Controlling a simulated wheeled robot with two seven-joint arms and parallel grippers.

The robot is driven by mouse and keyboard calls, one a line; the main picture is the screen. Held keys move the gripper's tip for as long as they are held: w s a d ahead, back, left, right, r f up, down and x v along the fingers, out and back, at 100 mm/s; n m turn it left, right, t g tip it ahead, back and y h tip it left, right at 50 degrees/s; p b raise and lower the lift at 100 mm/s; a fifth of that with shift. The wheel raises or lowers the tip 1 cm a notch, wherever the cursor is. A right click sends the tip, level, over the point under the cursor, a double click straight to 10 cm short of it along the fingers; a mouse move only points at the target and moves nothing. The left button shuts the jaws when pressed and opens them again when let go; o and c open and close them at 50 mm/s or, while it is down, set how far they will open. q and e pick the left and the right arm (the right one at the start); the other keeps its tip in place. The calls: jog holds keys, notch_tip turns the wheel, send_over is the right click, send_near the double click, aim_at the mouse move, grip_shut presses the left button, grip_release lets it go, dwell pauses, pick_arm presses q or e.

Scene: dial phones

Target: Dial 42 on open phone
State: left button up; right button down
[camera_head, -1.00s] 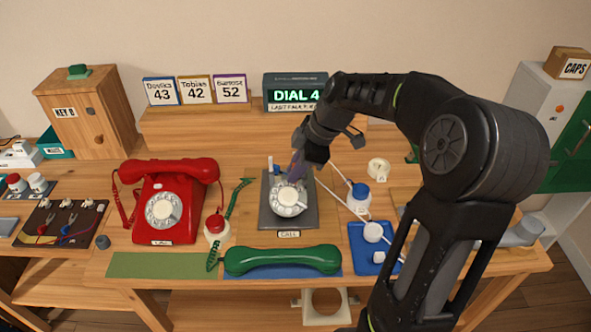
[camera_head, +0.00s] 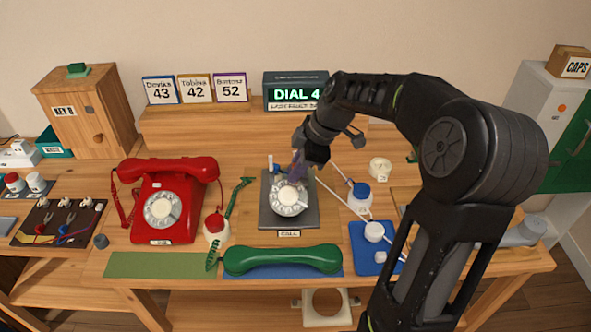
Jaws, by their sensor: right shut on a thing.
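The open phone (camera_head: 267,219) has a dark grey base and a round white dial (camera_head: 288,196), with a CALL label (camera_head: 289,233) at its front edge. Its cradle is partly hidden. My right gripper (camera_head: 297,174) points down at the back right of the dial, shut on a purplish thing (camera_head: 297,165) that is mostly hidden. I cannot tell whether this touches the dial. A green handset (camera_head: 283,259) lies in front of the phone. A display (camera_head: 296,92) behind reads DIAL 4, its right end covered by my arm. My left gripper is not in view.
A red phone (camera_head: 165,203) stands to the left, its handset on. A blue-capped jar (camera_head: 360,195), white cord and blue tray (camera_head: 361,262) are to the right. Name cards (camera_head: 195,88) stand behind.

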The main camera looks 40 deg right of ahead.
jog(key=shift+w+d+f+b, duration=0.1)
jog(key=shift+w+f+b, duration=0.05)
jog(key=shift+f+b, duration=0.3)
dwell(0.3)
dwell(0.4)
jog(key=shift+s+d+f+b, duration=0.1)
jog(key=shift+s+b, duration=0.2)
jog(key=shift+b, duration=0.1)
jog(key=shift+s, duration=0.3)
jog(key=shift+s+f+b, duration=0.1)
jog(key=shift+b, duration=0.2)
jog(key=shift+s+f+b, duration=0.15)
jog(key=shift+s+b, duration=0.15)
jog(key=shift+b, duration=0.05)
jog(key=shift+s, duration=0.2)
